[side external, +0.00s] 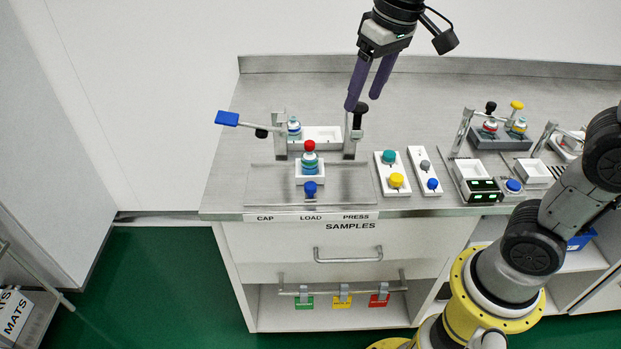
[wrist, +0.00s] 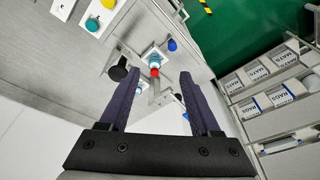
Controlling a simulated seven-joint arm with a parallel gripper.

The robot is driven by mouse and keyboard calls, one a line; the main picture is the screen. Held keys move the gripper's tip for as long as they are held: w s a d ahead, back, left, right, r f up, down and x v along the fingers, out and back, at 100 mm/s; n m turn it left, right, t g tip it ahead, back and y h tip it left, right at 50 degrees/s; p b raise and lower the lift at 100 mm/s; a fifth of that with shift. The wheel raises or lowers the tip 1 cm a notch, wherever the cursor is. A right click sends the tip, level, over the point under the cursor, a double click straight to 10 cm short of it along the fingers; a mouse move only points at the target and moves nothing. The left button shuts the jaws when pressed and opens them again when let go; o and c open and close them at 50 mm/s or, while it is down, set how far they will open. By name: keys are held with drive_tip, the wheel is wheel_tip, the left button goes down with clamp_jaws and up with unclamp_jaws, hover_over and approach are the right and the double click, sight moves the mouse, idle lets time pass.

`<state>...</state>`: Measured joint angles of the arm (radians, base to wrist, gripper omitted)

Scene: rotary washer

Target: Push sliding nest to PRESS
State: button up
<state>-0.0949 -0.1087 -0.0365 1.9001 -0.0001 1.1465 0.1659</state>
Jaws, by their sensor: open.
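The sliding nest (side external: 318,179) is a small white block in the middle of its metal plate, above the LOAD label. It carries a vial (side external: 310,160) with a blue-green body and red cap; a blue knob (side external: 310,188) is at its front. My gripper (side external: 363,101) is open and empty, high over the bench, apart from the nest and near the black-knobbed press post (side external: 350,142). In the wrist view, the red-capped vial (wrist: 154,69) appears between the fingers, with the nest's blue knob (wrist: 172,44) beyond. The fingers do not touch it.
The PRESS label (side external: 356,217) is at the plate's right. A blue-handled lever (side external: 227,118) stands at the left. A white tray (side external: 322,134) lies behind. Right of the plate are knob panels (side external: 392,174) and more fixtures (side external: 485,165). The plate's right part is bare.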

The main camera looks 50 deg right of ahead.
drive_tip(key=g, duration=0.2)
hover_over(310, 185)
drive_tip(key=s+d, duration=0.1)
wheel_tip(310, 185, down, 5)
drive_tip(key=shift+n+g, duration=0.4)
drive_tip(key=f, duration=1.1)
drive_tip(key=w+a+f, duration=0.1)
drive_tip(key=f, duration=0.5)
drive_tip(key=shift+f, duration=0.35)
clamp_jaws()
